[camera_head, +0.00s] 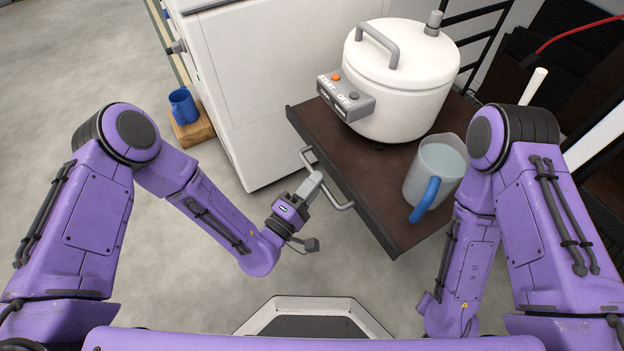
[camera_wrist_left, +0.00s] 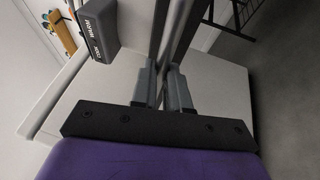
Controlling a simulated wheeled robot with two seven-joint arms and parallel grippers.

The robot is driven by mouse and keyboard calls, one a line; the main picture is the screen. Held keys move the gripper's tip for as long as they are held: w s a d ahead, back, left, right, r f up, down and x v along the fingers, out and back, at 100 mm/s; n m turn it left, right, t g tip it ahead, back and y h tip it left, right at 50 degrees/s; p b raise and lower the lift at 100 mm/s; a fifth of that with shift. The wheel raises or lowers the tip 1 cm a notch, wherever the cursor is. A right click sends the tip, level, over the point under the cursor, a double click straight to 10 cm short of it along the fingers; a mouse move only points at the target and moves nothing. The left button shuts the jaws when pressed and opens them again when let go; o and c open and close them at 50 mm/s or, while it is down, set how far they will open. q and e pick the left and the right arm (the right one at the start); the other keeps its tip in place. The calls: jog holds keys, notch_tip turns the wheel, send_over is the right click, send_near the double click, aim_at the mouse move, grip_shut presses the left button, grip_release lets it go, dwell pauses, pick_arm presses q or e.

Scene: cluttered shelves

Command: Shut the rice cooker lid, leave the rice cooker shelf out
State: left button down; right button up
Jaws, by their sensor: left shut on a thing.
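The white rice cooker (camera_head: 398,100) stands on a dark brown pull-out shelf (camera_head: 310,115). Its lid (camera_head: 408,50), with a grey loop handle, lies down flat on the pot and looks shut. The shelf is out from the white cabinet, with a grey bar handle (camera_head: 344,206) on its front. My left gripper (camera_head: 313,184) is shut on the shelf handle; its fingers also show in the left wrist view (camera_wrist_left: 163,88). The cooker's control panel (camera_wrist_left: 97,27) shows there at the top left. My right gripper is out of view below my right arm.
A clear pitcher (camera_head: 433,172) with a blue handle stands on the shelf, right of the cooker and close to my right arm. A blue mug (camera_head: 183,106) sits on a wooden block (camera_head: 194,132) by the cabinet (camera_head: 262,90). The floor at left is clear.

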pick_arm(q)
jog(key=shift+a+f, duration=0.15)
jog(key=shift+a, duration=0.05)
jog(key=c, duration=1.1)
grip_release()
jog(key=shift+s, duration=0.1)
jog(key=p+v, duration=0.1)
jog(key=v, duration=0.9)
jog(key=shift+s+a, duration=0.15)
jog(key=shift+s, duration=0.1)
